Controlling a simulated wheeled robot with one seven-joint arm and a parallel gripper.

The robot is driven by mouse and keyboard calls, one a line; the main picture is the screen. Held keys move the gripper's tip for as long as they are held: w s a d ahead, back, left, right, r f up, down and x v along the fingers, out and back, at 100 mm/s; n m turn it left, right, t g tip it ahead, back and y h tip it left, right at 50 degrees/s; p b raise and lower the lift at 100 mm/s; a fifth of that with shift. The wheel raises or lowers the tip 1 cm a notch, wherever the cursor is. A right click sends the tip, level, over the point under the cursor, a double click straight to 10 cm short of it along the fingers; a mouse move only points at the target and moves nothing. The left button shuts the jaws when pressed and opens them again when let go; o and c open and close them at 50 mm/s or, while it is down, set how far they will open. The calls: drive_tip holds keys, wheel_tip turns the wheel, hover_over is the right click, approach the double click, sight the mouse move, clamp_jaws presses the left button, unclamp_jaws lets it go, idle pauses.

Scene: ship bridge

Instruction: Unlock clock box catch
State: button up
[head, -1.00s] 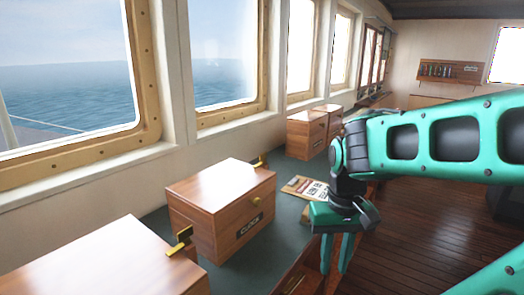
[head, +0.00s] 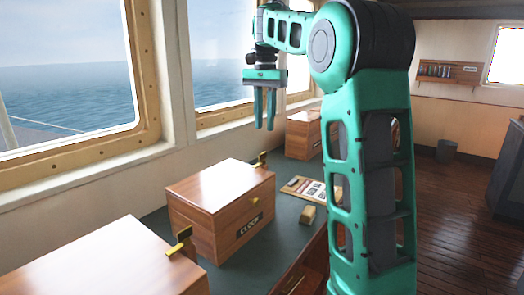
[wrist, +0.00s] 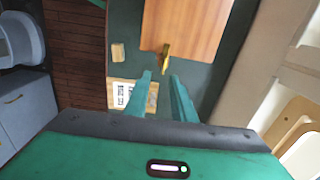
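The clock box (head: 205,222) is a closed, reddish wooden box with a CLOCK label (head: 249,225) and a small brass knob (head: 255,200) on its front. A brass catch (head: 262,158) stands at its right side, near the back. In the wrist view, the box lid (wrist: 188,22) is at the top, with a brass piece (wrist: 165,56) at its near edge. My gripper (head: 264,127) points down, empty, above and beyond the box's right side. In the wrist view, the fingertips (wrist: 161,76) are apart, just below the brass piece in the picture; the height gap is unclear.
Another wooden box (head: 95,262) is at the near left, with a brass piece (head: 180,240) by its edge. A further box (head: 302,136) stands beyond. A paper card (head: 302,188) and a small wooden block (head: 308,215) lie on the green counter (head: 285,220). Windows line the left.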

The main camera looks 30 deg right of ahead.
sight(262, 159)
drive_tip(key=f, duration=0.3)
drive_tip(key=w+f, duration=0.1)
drive_tip(key=f, duration=0.6)
drive_tip(key=shift+w, duration=0.25)
drive_tip(key=shift+c, duration=0.6)
drive_tip(key=shift+r, duration=0.1)
clamp_jaws()
